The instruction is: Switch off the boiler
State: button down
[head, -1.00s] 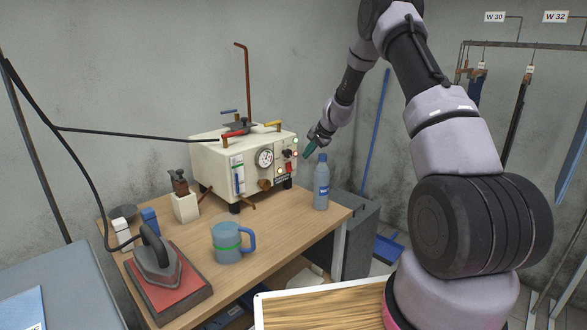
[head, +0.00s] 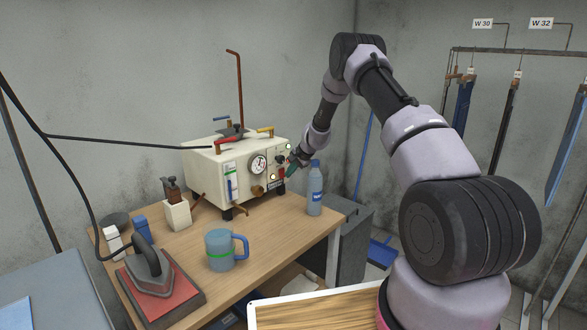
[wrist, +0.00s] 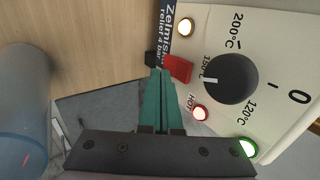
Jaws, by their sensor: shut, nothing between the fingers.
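The boiler (head: 205,170) is a cream box with a gauge, knobs and lamps, standing on the wooden table. My gripper (head: 290,168) is at the right end of its front panel. In the wrist view my gripper (wrist: 161,74) has its green fingers shut together, empty, with the tips right at the red rocker switch (wrist: 179,67). I cannot tell whether they touch it. The switch's black part (wrist: 152,59) shows left of the tips. A black temperature knob (wrist: 231,80) is to the right. An orange lamp (wrist: 186,27), a red HOT lamp (wrist: 200,113) and a green lamp (wrist: 248,147) are lit.
A blue bottle (head: 314,192) stands close to my gripper, and its blurred side fills the left of the wrist view (wrist: 25,115). A blue mug (head: 220,251), an iron (head: 150,272) and a small cream block (head: 177,214) are further left on the table (head: 285,230).

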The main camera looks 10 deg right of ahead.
jog(key=shift+w+a+f, duration=0.1)
jog(key=shift+w+f, duration=0.05)
jog(key=shift+f, duration=0.05)
jog(key=shift+w+a+f, duration=0.1)
jog(key=shift+w+f, duration=0.05)
jog(key=shift+f, duration=0.1)
dwell(0.4)
jog(key=shift+r, duration=0.85)
jog(key=v, duration=1)
jog(key=shift+s+r, duration=0.25)
